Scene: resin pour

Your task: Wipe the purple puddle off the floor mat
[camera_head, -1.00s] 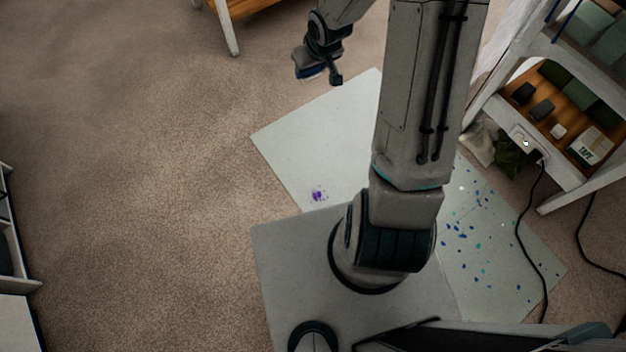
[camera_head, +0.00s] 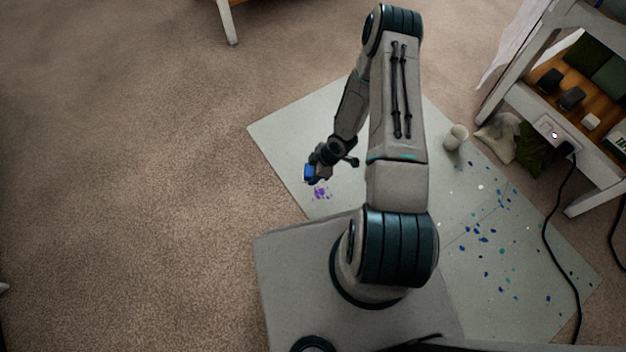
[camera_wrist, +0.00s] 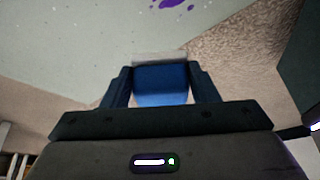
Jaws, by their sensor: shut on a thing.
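The purple puddle (camera_head: 320,193) is a small splotch with a few specks on the pale floor mat (camera_head: 290,130), left of my arm's base. It shows partly at the top edge of the wrist view (camera_wrist: 178,4). My gripper (camera_head: 312,174) is above the mat, close to the puddle in the head view. In the wrist view my gripper (camera_wrist: 160,88) is shut on a blue block-like thing (camera_wrist: 160,84) with a pale strip along its far edge. I cannot tell from the head view whether the blue thing touches the mat.
Blue and teal spots (camera_head: 485,238) cover the mat's right part. A pale cup (camera_head: 455,138) stands at its right edge by a crumpled bag (camera_head: 497,137). A shelf (camera_head: 560,95) and a black cable (camera_head: 555,230) are at the right. Carpet at left is clear.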

